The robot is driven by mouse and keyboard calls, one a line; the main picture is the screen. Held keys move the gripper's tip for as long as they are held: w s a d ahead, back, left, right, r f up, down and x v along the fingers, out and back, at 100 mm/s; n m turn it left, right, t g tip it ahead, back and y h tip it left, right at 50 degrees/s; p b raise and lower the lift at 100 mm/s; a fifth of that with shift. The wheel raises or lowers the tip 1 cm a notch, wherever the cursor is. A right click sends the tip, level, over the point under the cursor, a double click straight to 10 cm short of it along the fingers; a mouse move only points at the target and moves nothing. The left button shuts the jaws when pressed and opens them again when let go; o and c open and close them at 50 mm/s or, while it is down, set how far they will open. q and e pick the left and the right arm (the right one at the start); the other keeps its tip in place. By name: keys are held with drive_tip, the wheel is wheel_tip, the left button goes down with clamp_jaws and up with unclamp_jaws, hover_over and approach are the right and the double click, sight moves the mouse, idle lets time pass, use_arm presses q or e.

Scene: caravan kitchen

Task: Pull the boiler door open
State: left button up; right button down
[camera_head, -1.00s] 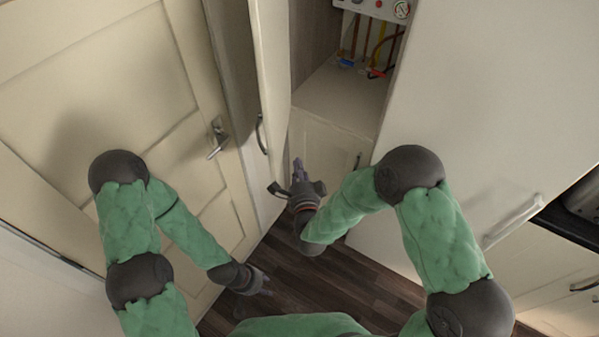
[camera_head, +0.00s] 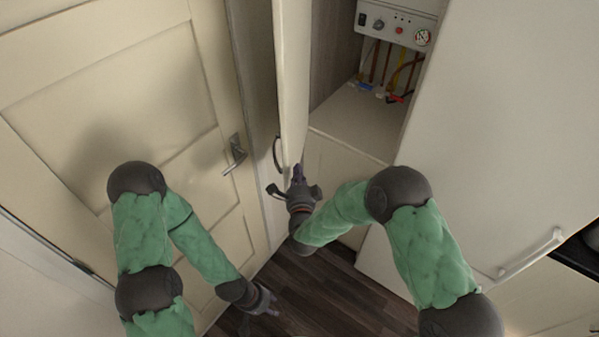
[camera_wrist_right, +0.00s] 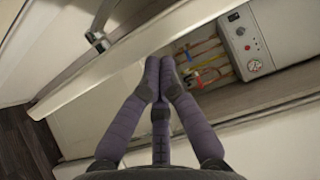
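The boiler door (camera_head: 291,75) is a tall cream panel standing open, seen nearly edge-on in the head view. Its dark bar handle (camera_head: 277,155) is on its left face; door (camera_wrist_right: 118,67) and handle (camera_wrist_right: 97,40) also show in the right wrist view. My right gripper (camera_head: 297,172) is at the door's lower edge, right of the handle. In the wrist view its fingertips (camera_wrist_right: 158,68) meet in front of the door, with nothing visible between them; I cannot tell whether they touch it. My left gripper (camera_head: 268,303) hangs low over the floor, away from the door; its finger opening is unclear.
The boiler (camera_head: 395,22), with dials and coloured pipes, sits inside the open cupboard above a shelf (camera_head: 355,118). A room door with a lever handle (camera_head: 235,155) is at the left. A large white panel (camera_head: 490,130) stands at the right. Dark wooden floor (camera_head: 330,285) is below.

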use_arm(q)
wheel_tip(320, 180, down, 5)
drive_tip(key=b, duration=0.4)
drive_tip(key=shift+r+b, duration=0.2)
drive_tip(key=shift+b, duration=0.1)
use_arm(e)
drive_tip(key=w+a, duration=0.2)
drive_tip(key=a, duration=0.8)
drive_tip(key=shift+a, duration=0.3)
